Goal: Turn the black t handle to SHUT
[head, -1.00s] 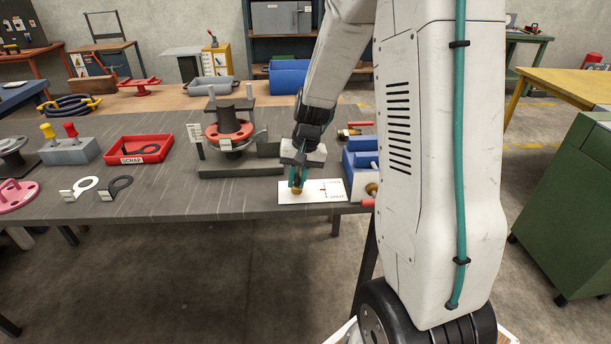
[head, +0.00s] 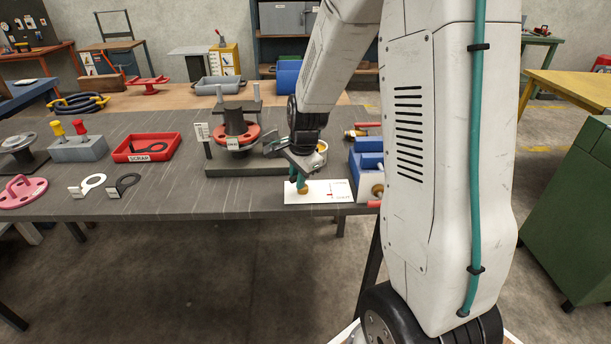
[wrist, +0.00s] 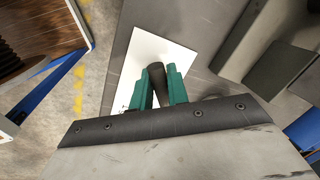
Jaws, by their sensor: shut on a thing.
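My gripper (head: 300,183) points down over the white plate (head: 335,190) at the table's front edge. Its teal fingers are closed on the black handle (wrist: 157,84), which shows between them in the wrist view. In the head view the fingers hide most of the handle, and a brass-coloured fitting (head: 303,190) shows just below them. The plate carries a red mark and small lettering to the right of the fitting, too small to read surely. Which mark the handle points at cannot be told.
A blue block with fittings (head: 366,160) stands close to the right of the plate. A flanged spool (head: 236,128) with a red ring stands behind left. A red scrap tray (head: 146,147) and two ring tags lie further left. The table front between them is clear.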

